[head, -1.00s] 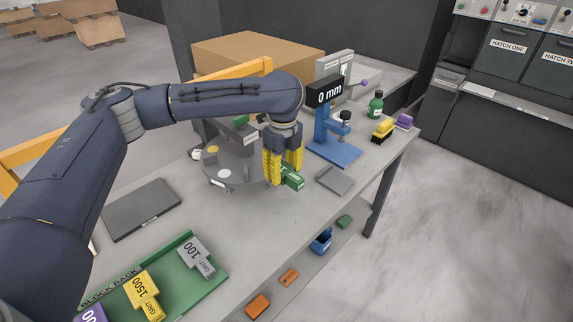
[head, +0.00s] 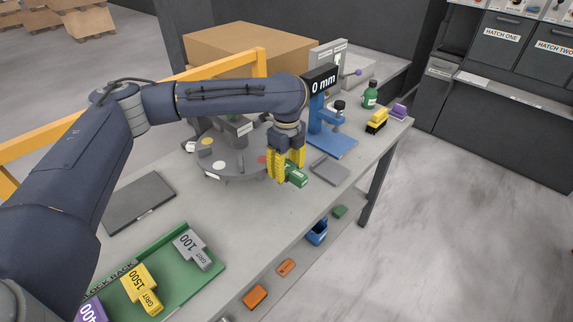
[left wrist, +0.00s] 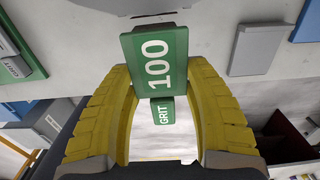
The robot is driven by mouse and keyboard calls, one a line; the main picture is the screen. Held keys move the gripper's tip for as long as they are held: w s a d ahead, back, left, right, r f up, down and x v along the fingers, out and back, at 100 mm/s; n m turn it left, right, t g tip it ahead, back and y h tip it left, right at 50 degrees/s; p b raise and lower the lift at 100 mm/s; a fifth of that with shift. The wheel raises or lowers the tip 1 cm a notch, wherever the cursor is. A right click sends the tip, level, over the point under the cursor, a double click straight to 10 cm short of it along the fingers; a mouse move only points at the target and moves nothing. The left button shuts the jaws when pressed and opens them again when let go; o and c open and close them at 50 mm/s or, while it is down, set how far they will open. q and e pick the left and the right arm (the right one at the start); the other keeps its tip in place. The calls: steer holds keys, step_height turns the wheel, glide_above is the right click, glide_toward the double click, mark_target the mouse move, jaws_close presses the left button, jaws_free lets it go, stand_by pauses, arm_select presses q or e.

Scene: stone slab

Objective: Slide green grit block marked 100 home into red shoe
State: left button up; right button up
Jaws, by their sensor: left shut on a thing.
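The green grit block marked 100 (head: 296,178) is held by my left gripper (head: 288,175), whose yellow fingers are shut on it. In the left wrist view the block (left wrist: 155,62) shows its "100" and "GRIT" faces between the fingers (left wrist: 150,95). The gripper is at the right side of the round grey turntable (head: 222,170). A small red patch (head: 262,160) shows on the turntable just left of the fingers; it may be the red shoe, partly hidden. I cannot tell any contact between block and shoe. My right gripper is not in view.
A blue gauge stand (head: 330,143) reading 0 mm and a grey plate (head: 329,170) stand right of the gripper. A green block rack (head: 215,262) holds grey, yellow and purple blocks at the front. A dark flat plate (head: 140,202) lies left; bench between is clear.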

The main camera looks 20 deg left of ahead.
arm_select(q)
steer(key=shift+f, duration=2.3)
steer(key=shift+f, duration=0.4)
steer(key=shift+w+a, duration=0.35)
steer(key=shift+a, duration=0.3)
steer(key=shift+w+a, duration=0.3)
steer(key=shift+a, duration=0.35)
steer(key=shift+w+a, duration=0.35)
steer(key=shift+a, duration=0.3)
stand_by(1.7)
steer(key=shift+d, duration=0.1)
steer(key=shift+s+d+r, duration=0.1)
steer(key=shift+s+d, duration=0.35)
steer(key=shift+d, duration=0.4)
steer(key=shift+s+d+r, duration=0.1)
steer(key=shift+s+d, duration=0.35)
steer(key=shift+d, duration=0.4)
